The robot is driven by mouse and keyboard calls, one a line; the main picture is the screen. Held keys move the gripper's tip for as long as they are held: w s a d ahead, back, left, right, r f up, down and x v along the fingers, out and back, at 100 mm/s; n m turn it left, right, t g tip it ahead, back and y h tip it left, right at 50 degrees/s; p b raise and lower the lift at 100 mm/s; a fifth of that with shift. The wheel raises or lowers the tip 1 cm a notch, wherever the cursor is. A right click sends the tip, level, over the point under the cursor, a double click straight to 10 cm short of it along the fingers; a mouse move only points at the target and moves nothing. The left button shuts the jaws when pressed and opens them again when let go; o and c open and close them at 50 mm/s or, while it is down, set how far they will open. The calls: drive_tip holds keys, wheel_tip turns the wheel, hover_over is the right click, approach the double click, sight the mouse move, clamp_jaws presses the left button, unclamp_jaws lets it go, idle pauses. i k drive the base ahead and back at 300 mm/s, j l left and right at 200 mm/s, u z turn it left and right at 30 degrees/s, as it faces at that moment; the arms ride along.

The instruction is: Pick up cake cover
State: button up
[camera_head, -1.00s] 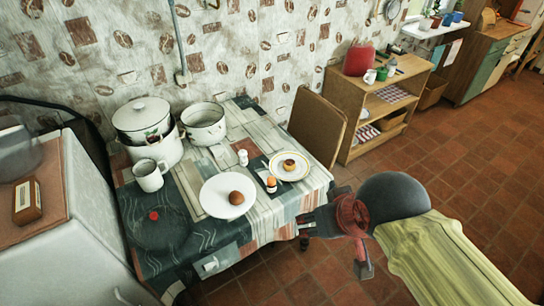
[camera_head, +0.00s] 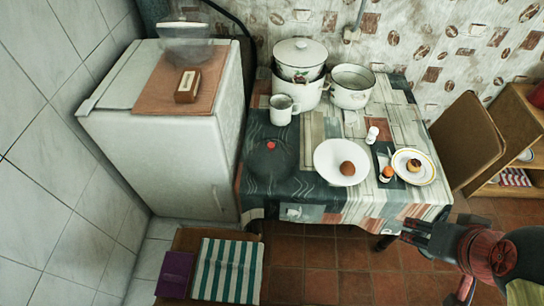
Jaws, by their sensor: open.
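A see-through grey dome-like cover (camera_head: 187,48) stands at the back of the white fridge top; its outline is faint. A dark round lid-like cover with a red knob (camera_head: 271,160) lies on the left part of the table. I cannot tell for certain which of these is the cake cover. My gripper (camera_head: 408,232) is at the lower right, in front of the table's right front corner. It is open and apart from both covers, with nothing seen between its fingers.
The table (camera_head: 325,128) also holds a lidded pot (camera_head: 299,75), an open pot (camera_head: 351,88), a mug (camera_head: 282,110) and plates with food. A brown box (camera_head: 187,86) sits on the fridge (camera_head: 150,140). A chair (camera_head: 466,140) stands right of the table.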

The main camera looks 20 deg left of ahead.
sight(270, 161)
drive_tip(key=i+j+u, duration=0.1)
drive_tip(key=i+u, duration=0.15)
drive_tip(key=u, duration=0.2)
drive_tip(key=i+u, duration=0.25)
drive_tip(key=u, duration=0.25)
drive_tip(key=i+l+u, duration=0.15)
drive_tip(key=u, duration=0.3)
drive_tip(key=i+l+u, duration=0.2)
drive_tip(key=u, duration=0.25)
drive_tip(key=i+l+u, duration=0.25)
drive_tip(key=u, duration=0.25)
